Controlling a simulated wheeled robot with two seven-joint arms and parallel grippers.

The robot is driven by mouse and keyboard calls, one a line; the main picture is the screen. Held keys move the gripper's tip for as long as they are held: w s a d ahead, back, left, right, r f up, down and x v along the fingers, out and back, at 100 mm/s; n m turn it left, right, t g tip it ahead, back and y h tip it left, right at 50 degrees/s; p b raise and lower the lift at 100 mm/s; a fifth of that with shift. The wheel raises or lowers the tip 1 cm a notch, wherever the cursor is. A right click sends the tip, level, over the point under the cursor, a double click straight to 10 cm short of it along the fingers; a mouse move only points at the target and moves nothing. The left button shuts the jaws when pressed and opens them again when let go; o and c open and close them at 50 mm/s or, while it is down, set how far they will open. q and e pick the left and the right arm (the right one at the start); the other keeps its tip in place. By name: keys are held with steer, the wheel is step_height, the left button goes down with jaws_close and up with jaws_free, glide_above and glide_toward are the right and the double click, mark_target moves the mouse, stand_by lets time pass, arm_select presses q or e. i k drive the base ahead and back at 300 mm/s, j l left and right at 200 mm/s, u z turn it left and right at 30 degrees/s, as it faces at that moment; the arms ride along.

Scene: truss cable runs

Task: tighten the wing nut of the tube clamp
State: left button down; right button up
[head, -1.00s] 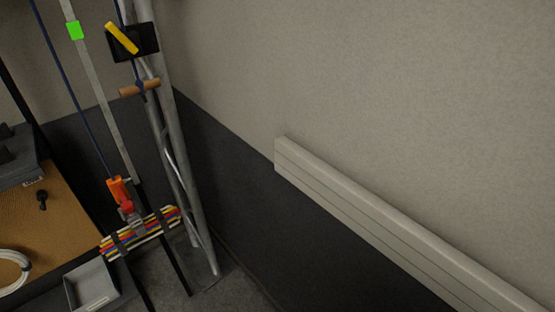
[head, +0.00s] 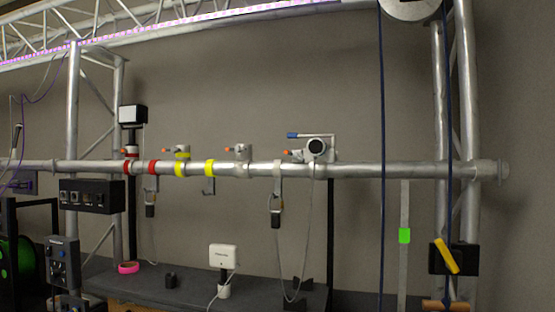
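A long silver horizontal tube (head: 350,170) crosses the head view at mid-height. Several clamp-like fittings sit on it. One fitting (head: 240,152) with a small orange tip is left of centre, and another (head: 181,150) stands further left by the yellow bands. A larger fitting (head: 315,148) has a dark round face, a bracket and a blue-tipped rod (head: 293,135). I cannot tell which of these is the tube clamp, and a wing nut is too small to make out. Neither of my grippers is in view.
Two dark devices (head: 150,204) (head: 275,206) hang below the tube. A grey shelf (head: 180,287) below carries a white box (head: 223,256) and a pink tape roll (head: 128,268). Dark blue ropes (head: 381,220) hang at the right, near a truss upright (head: 467,130).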

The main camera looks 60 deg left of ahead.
mark_target(294, 155)
steer(key=u, duration=1.85)
